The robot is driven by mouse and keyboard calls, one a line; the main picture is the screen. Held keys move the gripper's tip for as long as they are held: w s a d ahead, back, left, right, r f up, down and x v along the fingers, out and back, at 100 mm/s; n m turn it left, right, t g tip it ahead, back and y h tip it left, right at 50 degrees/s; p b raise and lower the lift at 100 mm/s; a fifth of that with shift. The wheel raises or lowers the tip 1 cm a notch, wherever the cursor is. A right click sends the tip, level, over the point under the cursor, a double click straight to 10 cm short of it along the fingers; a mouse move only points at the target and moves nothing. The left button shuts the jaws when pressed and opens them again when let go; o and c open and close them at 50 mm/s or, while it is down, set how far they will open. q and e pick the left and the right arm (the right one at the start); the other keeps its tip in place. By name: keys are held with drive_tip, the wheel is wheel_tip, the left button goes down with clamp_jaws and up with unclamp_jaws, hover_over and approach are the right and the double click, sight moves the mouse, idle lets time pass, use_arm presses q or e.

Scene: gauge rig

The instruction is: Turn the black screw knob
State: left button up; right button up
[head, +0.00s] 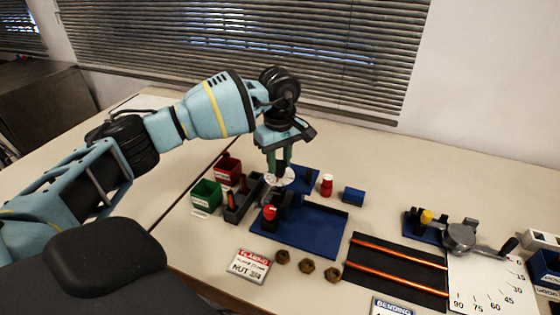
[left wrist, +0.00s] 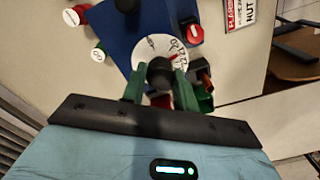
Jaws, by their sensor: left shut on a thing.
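The black screw knob (left wrist: 159,73) shows in the left wrist view, above a white dial (left wrist: 158,47) with black markings. The two green fingers of my left gripper (left wrist: 160,86) are closed on the knob, one on each side. In the head view my left gripper (head: 280,164) points down over the white dial (head: 281,178), at the back left of the blue tray (head: 318,232). The fingers hide the knob there. My right gripper is in neither view.
A green bin (head: 206,194), a red bin (head: 229,168) and a dark rack (head: 243,200) stand close left of the gripper. A red-capped part (head: 270,212) is in front. A red-and-white bottle (head: 326,185) and a blue block (head: 353,195) stand to the right.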

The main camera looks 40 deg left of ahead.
use_arm(q)
drive_tip(key=m, duration=0.2)
drive_tip(key=shift+f+m, duration=0.1)
drive_tip(key=shift+m, duration=0.3)
drive_tip(key=m+b, duration=0.1)
drive_tip(key=m, duration=0.3)
drive_tip(key=shift+m+b, duration=0.3)
drive_tip(key=shift+m, duration=1.1)
drive_tip(key=o, duration=1)
